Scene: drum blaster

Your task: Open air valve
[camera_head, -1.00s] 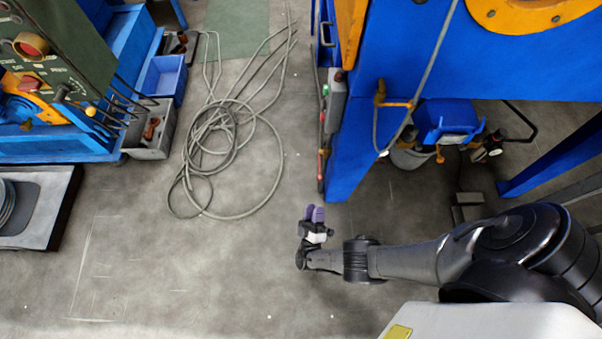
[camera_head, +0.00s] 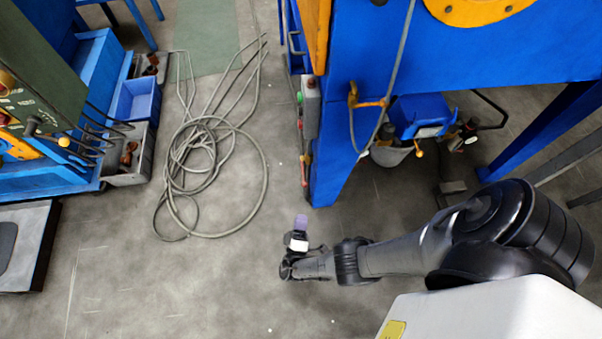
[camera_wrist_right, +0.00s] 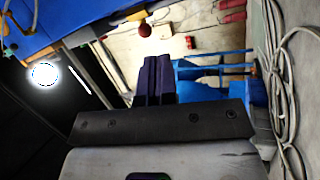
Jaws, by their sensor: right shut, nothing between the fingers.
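Orange-yellow pipe fittings (camera_head: 367,101) sit on the blue drum blaster (camera_head: 345,150), joined to a grey hose. A small yellow handle (camera_head: 418,149) shows below a blue box (camera_head: 421,114) on the same machine. I cannot tell which of these is the air valve. My right gripper (camera_head: 301,221) is low over the floor, in front of and left of the machine's corner post, apart from all fittings. Its purple fingers are shut and empty; they also show in the right wrist view (camera_wrist_right: 158,77). My left gripper is out of view.
A coiled grey hose (camera_head: 262,190) lies on the floor left of my right gripper. A control box (camera_head: 311,107) with buttons is on the post's left side. A green machine (camera_head: 40,75) and bins stand far left. The front floor is clear.

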